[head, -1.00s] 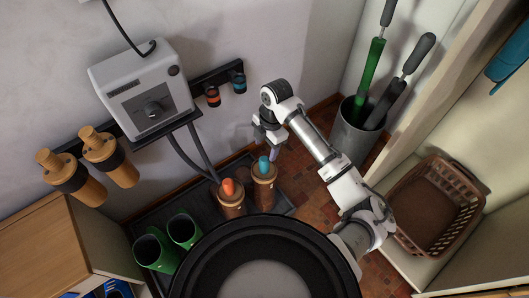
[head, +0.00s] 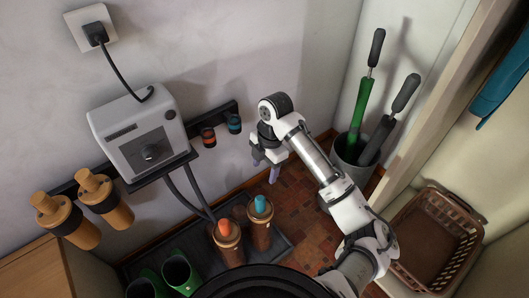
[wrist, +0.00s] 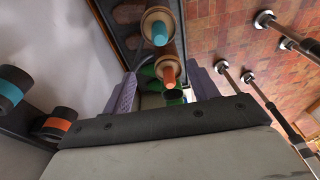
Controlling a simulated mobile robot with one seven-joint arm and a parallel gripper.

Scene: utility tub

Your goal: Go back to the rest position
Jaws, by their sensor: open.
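My gripper (head: 265,170) is open and empty in the head view, with its purple fingers pointing down, above and behind the two brown cylinders. My white arm reaches up from the lower right to it. One brown cylinder has a teal top (head: 260,204) and the other an orange top (head: 224,229). Both stand upright on a dark tray (head: 277,262). In the wrist view the two purple fingers are spread apart around my gripper's empty gap (wrist: 163,88). The teal top (wrist: 160,33) and orange top (wrist: 168,76) show beyond that gap.
A white box with a dial (head: 143,135) hangs on the wall with hoses below. A rail holds an orange-banded knob (head: 208,137) and a blue-banded one (head: 234,124). A grey bin (head: 352,165) and a brown basket (head: 436,238) are at right.

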